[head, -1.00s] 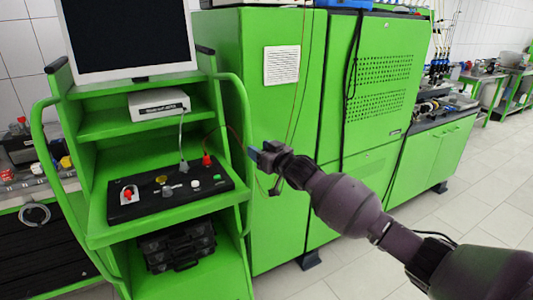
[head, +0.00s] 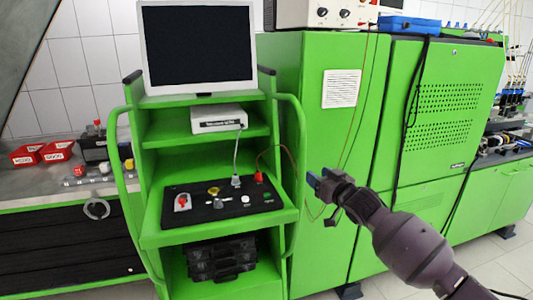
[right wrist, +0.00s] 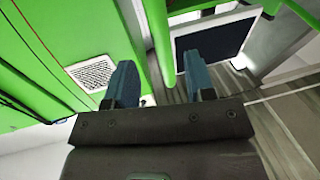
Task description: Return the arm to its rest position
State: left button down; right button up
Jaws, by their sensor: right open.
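My right gripper (head: 318,182) is at the end of my dark arm, which comes in from the lower right in the head view. It is just right of the green cart's (head: 150,240) side handle, in front of the green cabinet (head: 330,130). In the right wrist view its two blue fingers (right wrist: 162,82) stand apart with nothing between them. Whether the gripper touches the handle cannot be told. My left gripper is not in view.
The cart carries a monitor (head: 198,45), a white box (head: 218,118) and a black control panel (head: 222,201). A red cable (head: 283,148) loops from the panel toward the right. Red bins (head: 57,150) are on the left bench. Floor shows at lower right.

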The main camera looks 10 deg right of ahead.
jog(key=s+f+g+h, duration=0.1)
jog(key=s+f+g, duration=0.1)
jog(key=s+f, duration=0.8)
jog(key=s+a+f+m+g+h, duration=0.1)
jog(key=s+f+g+h, duration=0.1)
jog(key=s+f, duration=0.8)
jog(key=s+a+f+m+g+h, duration=0.1)
jog(key=s+f+h, duration=0.1)
jog(key=s+f, duration=0.8)
jog(key=s, duration=0.9)
jog(key=shift+s+f+g, duration=0.15)
jog(key=shift+s+g, duration=0.15)
jog(key=shift+g, duration=0.1)
dwell(1.1)
